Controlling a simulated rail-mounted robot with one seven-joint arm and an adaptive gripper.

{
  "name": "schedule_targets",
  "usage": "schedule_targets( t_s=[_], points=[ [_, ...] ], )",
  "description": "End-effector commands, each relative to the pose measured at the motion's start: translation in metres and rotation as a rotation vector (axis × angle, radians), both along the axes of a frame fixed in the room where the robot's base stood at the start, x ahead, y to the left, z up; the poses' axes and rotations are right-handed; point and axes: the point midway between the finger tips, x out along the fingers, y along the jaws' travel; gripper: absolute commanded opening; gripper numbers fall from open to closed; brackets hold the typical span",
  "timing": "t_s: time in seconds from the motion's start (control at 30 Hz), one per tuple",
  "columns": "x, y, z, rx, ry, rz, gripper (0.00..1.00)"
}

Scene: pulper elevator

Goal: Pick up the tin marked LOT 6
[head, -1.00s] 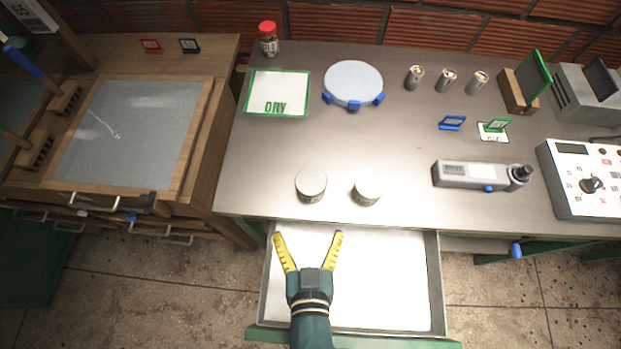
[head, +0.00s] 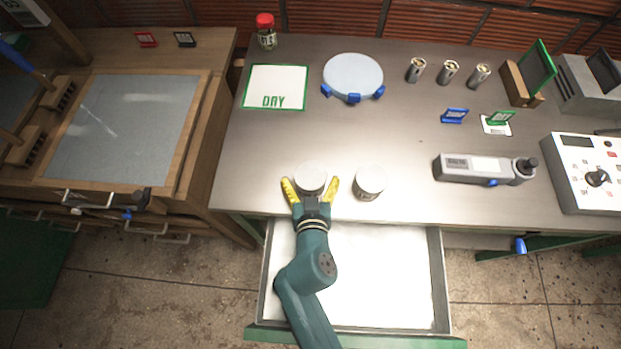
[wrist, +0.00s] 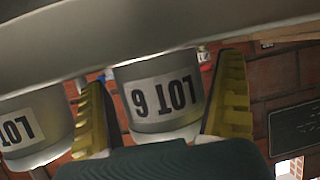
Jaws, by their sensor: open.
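The tin marked LOT 6 (head: 311,174) stands upright on the steel bench near its front edge, its pale round top showing in the head view. In the wrist view its label reads LOT 6 upside down on the tin (wrist: 163,92). My gripper (head: 310,186) is open, with one yellow finger on each side of this tin. In the wrist view gaps seem to show between tin and fingers; contact is hard to tell. A second, similar tin (head: 370,180) stands just to the right. In the wrist view the second tin (wrist: 32,125) shows LOT, its number out of sight.
An open drawer (head: 385,275) with a white bottom lies below the bench edge, under my arm. Behind the tins are a DRY card (head: 275,88), a round pale dish (head: 353,76) and a red-capped jar (head: 266,32). A grey handheld instrument (head: 475,168) lies to the right.

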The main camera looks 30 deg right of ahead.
Motion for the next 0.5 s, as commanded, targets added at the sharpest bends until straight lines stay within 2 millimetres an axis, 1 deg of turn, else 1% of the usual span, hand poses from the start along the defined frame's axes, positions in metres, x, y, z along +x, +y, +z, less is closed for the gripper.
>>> schedule_targets(
  t_s=[0.07, 0.23, 0.27, 0.3, 0.37, 0.4, 0.47, 0.5],
  points=[
    [0.0032, -0.0021, -0.0021, 0.000, 0.001, -0.001, 1.00],
    [0.0029, -0.0017, -0.0019, 0.000, 0.002, -0.001, 1.00],
    [0.0029, -0.0017, -0.0019, 0.000, 0.002, -0.001, 0.96],
    [0.0029, -0.0017, -0.0019, 0.000, 0.002, -0.001, 0.88],
    [0.0028, -0.0015, -0.0019, 0.000, 0.002, 0.000, 0.77],
    [0.0028, -0.0015, -0.0019, 0.000, 0.002, -0.001, 0.69],
    [0.0028, -0.0015, -0.0018, 0.000, 0.002, 0.000, 0.58],
    [0.0028, -0.0015, -0.0018, 0.000, 0.002, 0.000, 0.50]
  ],
)
